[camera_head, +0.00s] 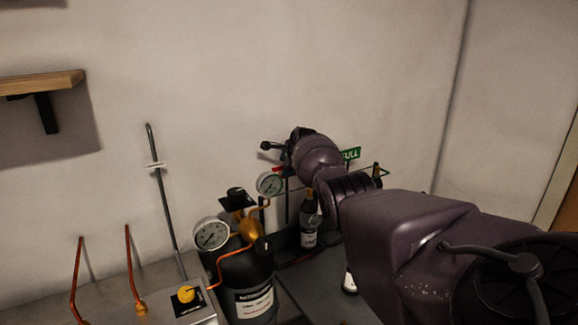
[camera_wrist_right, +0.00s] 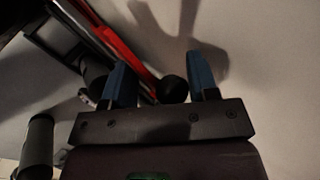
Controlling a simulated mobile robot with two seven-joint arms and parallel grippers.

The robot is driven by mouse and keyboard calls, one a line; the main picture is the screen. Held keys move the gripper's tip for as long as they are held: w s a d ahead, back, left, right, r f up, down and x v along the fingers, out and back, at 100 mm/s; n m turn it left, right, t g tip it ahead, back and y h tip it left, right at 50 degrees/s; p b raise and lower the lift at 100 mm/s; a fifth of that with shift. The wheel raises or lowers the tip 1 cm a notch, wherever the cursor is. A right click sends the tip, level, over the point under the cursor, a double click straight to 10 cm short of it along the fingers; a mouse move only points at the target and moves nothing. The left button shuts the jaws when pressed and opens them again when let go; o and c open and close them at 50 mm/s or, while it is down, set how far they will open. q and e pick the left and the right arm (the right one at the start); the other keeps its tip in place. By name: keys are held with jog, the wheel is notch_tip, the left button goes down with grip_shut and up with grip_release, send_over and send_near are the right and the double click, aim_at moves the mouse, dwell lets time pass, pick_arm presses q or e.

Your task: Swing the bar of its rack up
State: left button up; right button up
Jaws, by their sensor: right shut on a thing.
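My right arm reaches in from the right in the head view, and my right gripper (camera_head: 272,152) is at its far end beside the rack, small and partly hidden by the wrist. In the wrist view my right gripper (camera_wrist_right: 163,84) has its blue fingers on either side of a round black knob (camera_wrist_right: 173,90) and is shut on it. A red bar (camera_wrist_right: 112,38) runs up and left from near the knob. Only a short red piece shows in the head view (camera_head: 281,170). The rack's dark frame (camera_head: 287,207) is mostly hidden behind my arm. My left gripper is out of view.
A black cylinder (camera_head: 248,275) with a brass valve and a white gauge (camera_head: 211,234) stands left of the rack. A dark bottle (camera_head: 308,232) stands in the rack area. A green FULL sign (camera_head: 351,154) shows behind my wrist. Copper pipes (camera_head: 130,262) rise at the left.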

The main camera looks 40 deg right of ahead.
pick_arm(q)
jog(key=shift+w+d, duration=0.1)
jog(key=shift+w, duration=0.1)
pick_arm(e)
jog(key=shift+w+a+r, duration=0.15)
jog(key=shift+w+a, duration=0.05)
jog(key=shift+w, duration=0.3)
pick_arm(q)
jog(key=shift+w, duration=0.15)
pick_arm(e)
jog(key=shift+g, duration=0.3)
jog(key=o, duration=0.8)
jog(key=shift+a, duration=0.1)
